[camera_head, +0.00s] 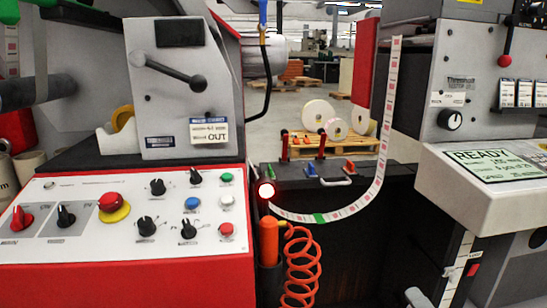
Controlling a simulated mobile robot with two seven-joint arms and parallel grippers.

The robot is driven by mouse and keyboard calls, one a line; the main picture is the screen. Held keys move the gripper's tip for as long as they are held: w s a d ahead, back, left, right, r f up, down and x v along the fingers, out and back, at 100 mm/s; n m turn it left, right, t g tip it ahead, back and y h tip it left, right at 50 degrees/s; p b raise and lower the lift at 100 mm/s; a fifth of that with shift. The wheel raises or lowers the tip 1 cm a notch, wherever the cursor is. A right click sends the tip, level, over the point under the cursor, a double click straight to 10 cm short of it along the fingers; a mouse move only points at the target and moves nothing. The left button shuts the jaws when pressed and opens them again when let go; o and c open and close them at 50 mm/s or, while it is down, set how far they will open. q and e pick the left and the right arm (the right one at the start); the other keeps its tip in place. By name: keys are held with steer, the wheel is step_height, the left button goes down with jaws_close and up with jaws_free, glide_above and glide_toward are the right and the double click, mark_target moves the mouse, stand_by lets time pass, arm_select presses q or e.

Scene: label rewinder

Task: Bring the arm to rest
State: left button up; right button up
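My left arm and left gripper do not show in the head view. A small pale rounded piece (418,297) pokes up at the bottom edge, right of centre. It may be part of my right arm or gripper, but I cannot tell. No fingers can be made out, and nothing is seen held. The label rewinder stands in front of me. Its white control panel (80,240) is at the left, and a grey unit with a "READY" screen (495,163) is at the right.
A label web (352,208) hangs in a loop between the two machine halves. A lit red lamp (266,190) and an orange tool with a coiled hose (270,240) stand beside the panel. Label rolls (318,114) lie on a pallet behind. Open floor shows beyond.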

arm_select(q)
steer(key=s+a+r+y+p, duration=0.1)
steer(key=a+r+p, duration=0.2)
steer(key=p, duration=0.6)
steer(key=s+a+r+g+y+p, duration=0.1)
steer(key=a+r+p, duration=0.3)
steer(key=p, duration=0.5)
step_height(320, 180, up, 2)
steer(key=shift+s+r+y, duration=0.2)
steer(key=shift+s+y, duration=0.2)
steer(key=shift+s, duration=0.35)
arm_select(e)
steer(key=s+a+f+n+g, duration=0.1)
steer(key=s+a+n+g, duration=0.1)
steer(key=s+n, duration=0.5)
steer(key=s+a+f+n+g, duration=0.2)
steer(key=s+n+g, duration=0.3)
steer(key=s+n, duration=0.3)
steer(key=shift+s+a+g, duration=0.3)
steer(key=shift+s+a, duration=0.4)
steer(key=shift+a, duration=0.05)
